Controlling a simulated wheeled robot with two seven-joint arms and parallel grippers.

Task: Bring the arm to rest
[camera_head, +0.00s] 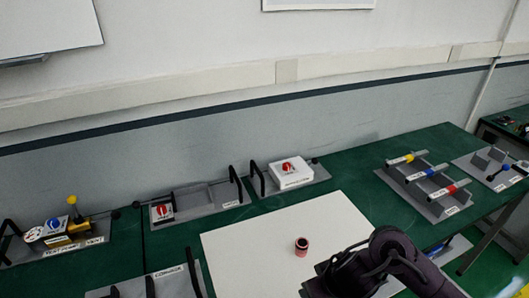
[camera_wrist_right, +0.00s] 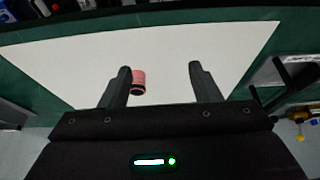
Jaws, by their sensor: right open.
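My right arm (camera_head: 375,262) comes in from the lower right in the head view, over the right part of the white board. In the right wrist view my right gripper (camera_wrist_right: 160,82) is open, its two dark fingers apart with nothing held between them. A small pink and black cylinder (camera_head: 301,246) stands on the white board left of my right arm. It also shows in the right wrist view (camera_wrist_right: 138,82), beside the left finger and beyond it; whether they touch is not clear. My left gripper is not in view.
The white board (camera_head: 240,250) lies on the green table (camera_head: 350,180). Grey fixtures with a red button in a white box (camera_head: 291,172) line the back. A rack with yellow, blue and red handles (camera_head: 428,185) stands at the right. The board's left half is clear.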

